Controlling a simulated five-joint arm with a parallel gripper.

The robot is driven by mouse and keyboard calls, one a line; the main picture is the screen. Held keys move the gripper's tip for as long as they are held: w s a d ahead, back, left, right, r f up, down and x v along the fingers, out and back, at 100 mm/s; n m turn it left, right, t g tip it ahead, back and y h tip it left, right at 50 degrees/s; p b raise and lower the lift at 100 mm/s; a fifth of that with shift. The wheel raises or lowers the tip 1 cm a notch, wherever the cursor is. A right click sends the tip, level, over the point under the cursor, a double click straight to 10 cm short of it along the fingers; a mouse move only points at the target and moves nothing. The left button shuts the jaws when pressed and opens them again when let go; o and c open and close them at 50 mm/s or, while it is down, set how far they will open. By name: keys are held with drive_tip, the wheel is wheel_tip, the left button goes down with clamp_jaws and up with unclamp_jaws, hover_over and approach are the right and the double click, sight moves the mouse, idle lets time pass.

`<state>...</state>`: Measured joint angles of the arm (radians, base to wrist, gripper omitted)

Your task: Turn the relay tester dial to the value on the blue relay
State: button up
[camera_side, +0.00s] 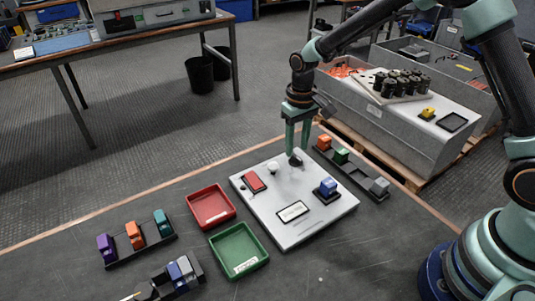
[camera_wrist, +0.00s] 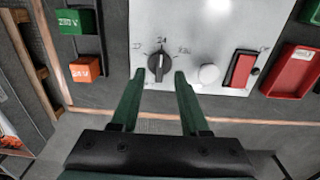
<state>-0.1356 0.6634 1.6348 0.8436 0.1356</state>
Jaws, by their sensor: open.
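The relay tester is a light grey panel (camera_side: 318,222) on the dark bench. Its black dial (camera_wrist: 158,66) sits near the panel's edge, with small markings around it; the middle one looks like 24, and the others are hard to read. A light line on the dial seems to point up towards the middle marking. My gripper (camera_wrist: 158,78) is open, its green fingertips either side of the dial's near edge, with gaps visible. In the side view my gripper (camera_side: 298,145) is over the dial. The blue relay (camera_side: 328,186) sits in a black socket on the panel; its value is unreadable.
The panel also carries a white knob (camera_wrist: 208,74) and a red switch (camera_wrist: 240,69). A rack beside it holds an orange relay (camera_side: 324,143), a green relay (camera_side: 341,155) and a grey one (camera_side: 380,186). Red (camera_side: 190,201) and green (camera_side: 228,273) trays lie left.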

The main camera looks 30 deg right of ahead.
sight(296, 159)
drive_tip(key=shift+f, duration=1.4)
drive_tip(key=shift+c, duration=0.3)
clamp_jaws()
drive_tip(key=shift+n, duration=0.3)
drive_tip(key=n, duration=0.5)
drive_tip(key=shift+n, duration=0.3)
drive_tip(key=n, duration=0.5)
drive_tip(key=shift+r+n, duration=0.1)
drive_tip(key=shift+n, duration=0.2)
